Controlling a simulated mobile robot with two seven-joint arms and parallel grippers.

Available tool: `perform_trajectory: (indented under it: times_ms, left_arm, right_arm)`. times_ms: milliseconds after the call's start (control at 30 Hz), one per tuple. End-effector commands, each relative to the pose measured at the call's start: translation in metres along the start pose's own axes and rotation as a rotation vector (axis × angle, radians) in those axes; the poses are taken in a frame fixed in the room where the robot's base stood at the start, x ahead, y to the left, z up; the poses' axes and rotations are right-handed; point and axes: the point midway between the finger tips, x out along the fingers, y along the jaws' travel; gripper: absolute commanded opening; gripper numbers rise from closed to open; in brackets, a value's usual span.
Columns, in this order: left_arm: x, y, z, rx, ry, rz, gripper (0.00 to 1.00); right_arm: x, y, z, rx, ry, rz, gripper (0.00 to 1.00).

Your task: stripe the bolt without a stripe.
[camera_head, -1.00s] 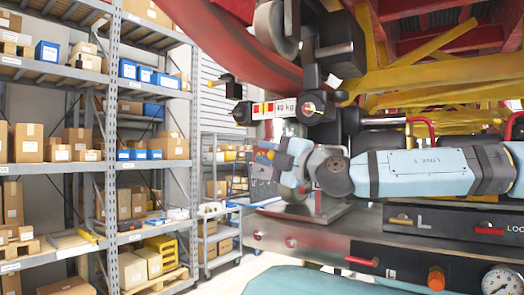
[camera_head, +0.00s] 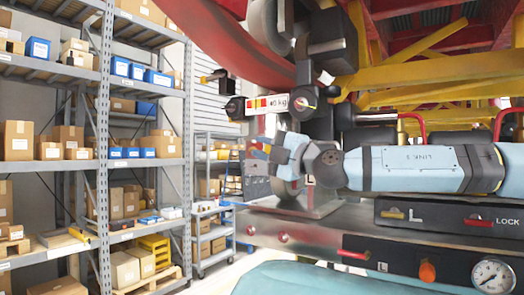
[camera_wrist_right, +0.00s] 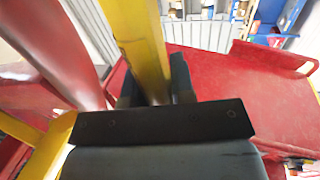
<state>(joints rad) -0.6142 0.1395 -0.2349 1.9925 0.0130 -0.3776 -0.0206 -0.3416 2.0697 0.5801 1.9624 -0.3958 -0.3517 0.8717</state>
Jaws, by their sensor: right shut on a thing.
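My right gripper (camera_head: 256,174) reaches in from the right in the head view, in front of the machine, below the "40 kg" label. In the right wrist view its dark fingers (camera_wrist_right: 157,92) lie either side of a yellow bar (camera_wrist_right: 142,40). Whether that bar is held or lies behind is unclear. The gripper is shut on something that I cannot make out. Two small red round ends, one at left (camera_head: 250,230) and one at right (camera_head: 283,238), sit on the metal ledge below. I cannot tell whether they are bolts, or see any stripe. My left gripper is out of view.
Yellow beams (camera_head: 420,84) and a red curved part (camera_head: 215,40) crowd the space above the arm. A black panel (camera_head: 450,217) and a gauge (camera_head: 492,274) are at lower right. Grey shelving (camera_head: 103,120) with boxes stands at left. A red surface (camera_wrist_right: 215,75) shows in the wrist view.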

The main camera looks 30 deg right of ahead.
Motion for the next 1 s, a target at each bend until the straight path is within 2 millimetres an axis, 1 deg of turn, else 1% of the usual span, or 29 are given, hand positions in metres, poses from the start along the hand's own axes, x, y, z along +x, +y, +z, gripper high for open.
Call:
perform_trajectory:
  times_ms: [267, 600, 1000]
  left_arm:
    - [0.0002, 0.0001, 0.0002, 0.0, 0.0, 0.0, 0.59]
    - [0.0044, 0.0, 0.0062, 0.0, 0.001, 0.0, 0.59]
    - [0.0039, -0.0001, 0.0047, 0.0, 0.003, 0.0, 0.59]
  right_arm:
    - [0.0, 0.0003, -0.0001, 0.0, 0.0, 0.0, 0.04]
    - [-0.0003, 0.0, -0.0009, 0.0, 0.001, 0.0, 0.04]
    - [-0.0001, 0.001, -0.001, 0.0, 0.001, 0.0, 0.04]
